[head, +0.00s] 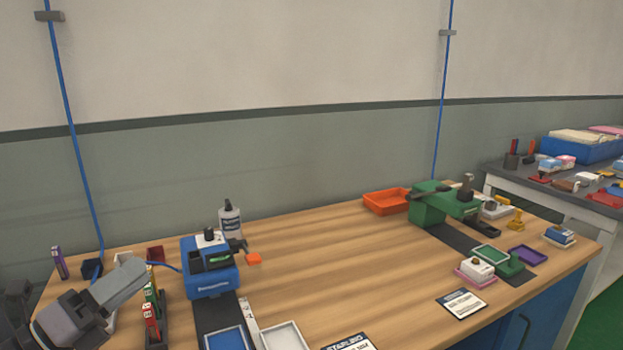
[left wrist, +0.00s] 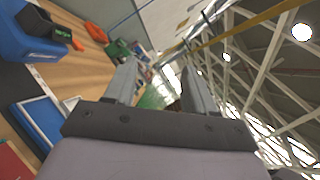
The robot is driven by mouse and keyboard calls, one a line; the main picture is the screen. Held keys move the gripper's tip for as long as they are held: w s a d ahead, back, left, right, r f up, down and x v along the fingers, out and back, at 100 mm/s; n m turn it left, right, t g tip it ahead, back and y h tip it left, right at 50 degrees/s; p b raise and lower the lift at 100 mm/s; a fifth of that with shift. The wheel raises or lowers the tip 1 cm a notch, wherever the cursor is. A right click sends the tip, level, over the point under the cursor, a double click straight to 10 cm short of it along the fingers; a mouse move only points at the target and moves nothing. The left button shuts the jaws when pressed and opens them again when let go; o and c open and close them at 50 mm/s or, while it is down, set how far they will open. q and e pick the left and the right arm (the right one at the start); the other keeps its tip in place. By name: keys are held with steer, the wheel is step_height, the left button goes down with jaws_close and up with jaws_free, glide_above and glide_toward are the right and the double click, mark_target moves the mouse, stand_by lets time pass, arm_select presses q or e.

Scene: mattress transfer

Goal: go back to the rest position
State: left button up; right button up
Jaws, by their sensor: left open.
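My left gripper (left wrist: 160,90) is open and empty in the left wrist view, its two grey fingers apart with nothing between them. In the head view my left arm comes in at the lower left, and the gripper (head: 135,282) is raised over the left end of the wooden workbench (head: 330,250). It appears to be in front of a small rack of red and green items (head: 152,315), partly hiding the things there. My right gripper is in neither view.
A blue machine (head: 210,270) stands near my left gripper, with a grey bottle (head: 230,222) behind it. Blue (head: 226,340) and white (head: 284,336) trays lie in front. A green machine (head: 432,205) and orange bin (head: 386,201) stand further right. The bench middle is clear.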

arm_select(q)
steer(key=s+a+f+n+g+y, duration=0.1)
steer(key=s+a+f+n+y, duration=0.15)
steer(key=f+n+y, duration=0.75)
steer(key=s+a+f+n+g+y, duration=0.1)
steer(key=s+a+f+n+y, duration=0.3)
steer(key=n, duration=1)
steer(key=s+d+f+n+g+h, duration=0.1)
steer(key=s+d+f+n+g, duration=0.35)
steer(key=s+f+g, duration=0.35)
steer(key=s+d+f+n+g, duration=0.3)
steer(key=s+d+f, duration=0.3)
steer(key=s, duration=0.4)
steer(key=w+d+f+t+h, duration=0.2)
steer(key=w+f+t, duration=0.4)
steer(key=f, duration=0.3)
steer(key=shift+w+d+t, duration=0.2)
steer(key=shift+t, duration=0.1)
